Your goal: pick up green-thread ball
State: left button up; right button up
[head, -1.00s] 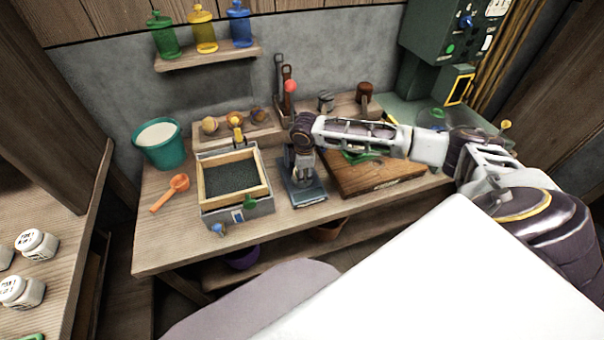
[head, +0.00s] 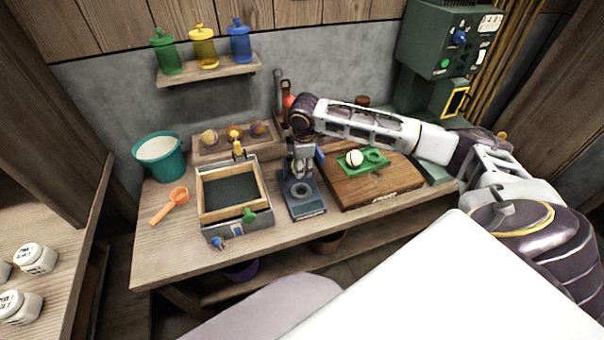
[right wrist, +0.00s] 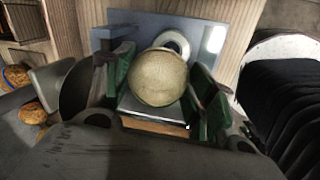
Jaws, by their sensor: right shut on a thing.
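My right gripper (head: 302,174) is above the blue-grey stand with a ring (head: 305,206). In the right wrist view, the right gripper (right wrist: 158,85) has its green pads on either side of a beige ball (right wrist: 157,77) and is shut on it. The ball is over the stand (right wrist: 215,40), whose pale ring shows partly behind it. A cream ball (head: 354,158) sits on a green plate (head: 365,170) on the wooden board. My left gripper is not in view.
Several balls, one orange (head: 235,132), sit in a wooden rack (head: 208,151) at the back. A wooden board (head: 350,190) lies to the right.

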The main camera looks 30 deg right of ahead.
notch_tip(320, 180, up, 6)
jog(key=shift+r, duration=0.7)
jog(key=shift+r+p, duration=0.2)
jog(key=shift+p, duration=0.1)
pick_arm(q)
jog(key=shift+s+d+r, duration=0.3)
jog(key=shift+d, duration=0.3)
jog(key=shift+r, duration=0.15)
